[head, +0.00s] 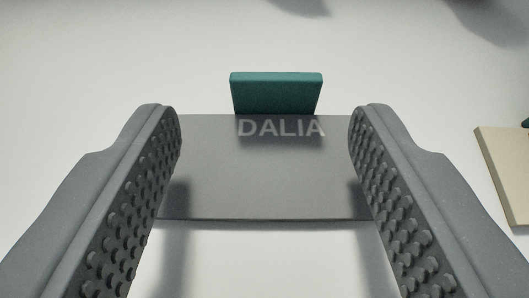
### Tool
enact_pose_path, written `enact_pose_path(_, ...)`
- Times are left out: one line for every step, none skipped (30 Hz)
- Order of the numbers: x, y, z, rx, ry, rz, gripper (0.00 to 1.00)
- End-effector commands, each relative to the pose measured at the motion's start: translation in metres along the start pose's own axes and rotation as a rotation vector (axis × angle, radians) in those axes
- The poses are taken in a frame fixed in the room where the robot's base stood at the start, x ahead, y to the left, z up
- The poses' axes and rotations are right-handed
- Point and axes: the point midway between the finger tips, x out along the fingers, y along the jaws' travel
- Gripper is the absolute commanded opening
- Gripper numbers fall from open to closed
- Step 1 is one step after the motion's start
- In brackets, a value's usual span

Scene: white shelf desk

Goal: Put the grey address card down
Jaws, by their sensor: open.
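The grey address card (264,185) lies in the middle of the head view, with the word DALIA in pale letters near its far edge. A teal block (276,94) rises at the card's far edge. My gripper (264,120) is open, with one studded finger at the left and one at the right of the card. The fingers overlap the card's side edges in the picture; I cannot tell whether they touch it. The finger shadows fall on the card and on the white surface in front of it.
The white surface (90,75) is clear to the left and around the card. A beige card or board (505,170) lies at the right edge, with a dark green bit beside it, cut off by the frame. Dark blurred shadows show at the top.

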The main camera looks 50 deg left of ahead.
Motion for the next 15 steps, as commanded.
enact_pose_path(-0.009,0.003,-0.002,0.002,0.001,0.002,0.53)
enact_pose_path(-0.014,0.004,-0.002,0.002,0.002,0.003,0.53)
enact_pose_path(-0.02,0.006,-0.002,0.002,0.003,0.004,0.53)
enact_pose_path(-0.025,0.006,-0.002,0.002,0.004,0.004,0.53)
enact_pose_path(-0.031,0.005,-0.002,0.001,0.004,0.003,0.53)
enact_pose_path(-0.038,0.005,-0.001,0.001,0.003,0.002,0.53)
enact_pose_path(-0.043,0.004,-0.001,0.001,0.001,0.002,0.53)
enact_pose_path(-0.048,0.004,0.0,0.0,0.0,0.002,0.53)
enact_pose_path(-0.055,0.005,0.0,0.0,0.0,0.003,0.53)
enact_pose_path(-0.06,0.005,0.0,0.0,0.001,0.003,0.53)
enact_pose_path(-0.065,0.006,0.0,0.0,0.001,0.003,0.53)
enact_pose_path(-0.071,0.005,0.0,0.001,0.001,0.003,0.53)
enact_pose_path(-0.076,0.005,0.0,0.001,0.0,0.002,0.53)
enact_pose_path(-0.08,0.005,0.0,0.001,0.001,0.002,0.53)
enact_pose_path(-0.084,0.004,0.0,0.0,0.001,0.001,0.53)
